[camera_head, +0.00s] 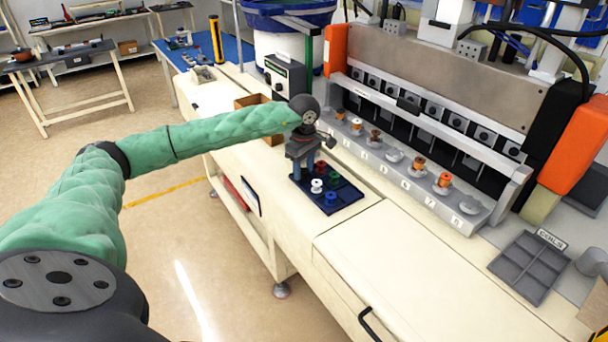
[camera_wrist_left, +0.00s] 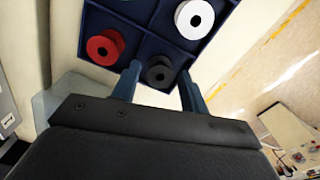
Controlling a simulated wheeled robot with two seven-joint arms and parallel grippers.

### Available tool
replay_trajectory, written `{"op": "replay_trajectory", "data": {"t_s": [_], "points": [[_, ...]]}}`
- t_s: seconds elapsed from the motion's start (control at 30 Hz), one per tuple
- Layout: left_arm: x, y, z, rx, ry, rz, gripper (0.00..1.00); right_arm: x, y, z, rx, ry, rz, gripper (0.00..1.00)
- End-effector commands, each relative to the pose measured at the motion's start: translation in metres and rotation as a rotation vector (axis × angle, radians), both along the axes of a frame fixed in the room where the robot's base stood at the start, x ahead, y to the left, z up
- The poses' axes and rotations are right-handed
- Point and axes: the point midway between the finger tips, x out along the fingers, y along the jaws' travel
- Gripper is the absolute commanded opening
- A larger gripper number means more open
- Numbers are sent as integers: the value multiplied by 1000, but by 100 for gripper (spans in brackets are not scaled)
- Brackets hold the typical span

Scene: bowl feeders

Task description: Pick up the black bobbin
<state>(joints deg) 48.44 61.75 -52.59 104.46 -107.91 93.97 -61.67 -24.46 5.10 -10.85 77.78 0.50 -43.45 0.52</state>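The black bobbin (camera_wrist_left: 158,73) stands in a corner compartment of the dark blue tray (camera_wrist_left: 135,18) in the left wrist view. My left gripper (camera_wrist_left: 160,80) is open, with one fingertip on each side of the bobbin and a small gap visible at both. In the head view my left gripper (camera_head: 304,173) is over the far left corner of the tray (camera_head: 350,197) and hides the black bobbin. A red bobbin (camera_wrist_left: 104,47) and a white bobbin (camera_wrist_left: 194,19) sit in neighbouring compartments. My right gripper is not in view.
Green (camera_head: 334,179) and blue (camera_head: 331,198) bobbins are also in the tray. A grey rail (camera_head: 375,160) with several copper-coloured bobbins runs behind it, below the machine. A cardboard box (camera_head: 250,101) stands left of my gripper.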

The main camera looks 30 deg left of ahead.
Motion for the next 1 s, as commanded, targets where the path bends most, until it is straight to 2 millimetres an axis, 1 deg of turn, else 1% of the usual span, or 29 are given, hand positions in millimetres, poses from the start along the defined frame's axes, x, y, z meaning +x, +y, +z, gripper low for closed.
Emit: {"op": "replay_trajectory", "data": {"t_s": [0.03, 0.17, 0.2, 0.43, 0.53, 0.67, 0.77, 1.0], "points": [[0, 0, 0, 0, 0, 0, 34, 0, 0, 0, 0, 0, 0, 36], [0, 0, 0, 0, 0, 0, 8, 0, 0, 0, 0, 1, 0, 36], [0, 0, 0, 0, 0, 0, 6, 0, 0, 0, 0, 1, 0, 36], [0, 0, 1, 0, 0, 0, 6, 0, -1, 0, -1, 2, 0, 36], [0, 0, 6, 0, -1, 0, 6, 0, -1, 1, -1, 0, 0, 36], [1, 0, 22, -1, -3, 0, 6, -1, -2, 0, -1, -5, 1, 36], [1, 0, 42, 0, -3, 0, 6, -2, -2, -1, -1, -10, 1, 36], [-9, -50, 72, -1, -2, -5, 6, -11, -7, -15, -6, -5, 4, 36]]}}
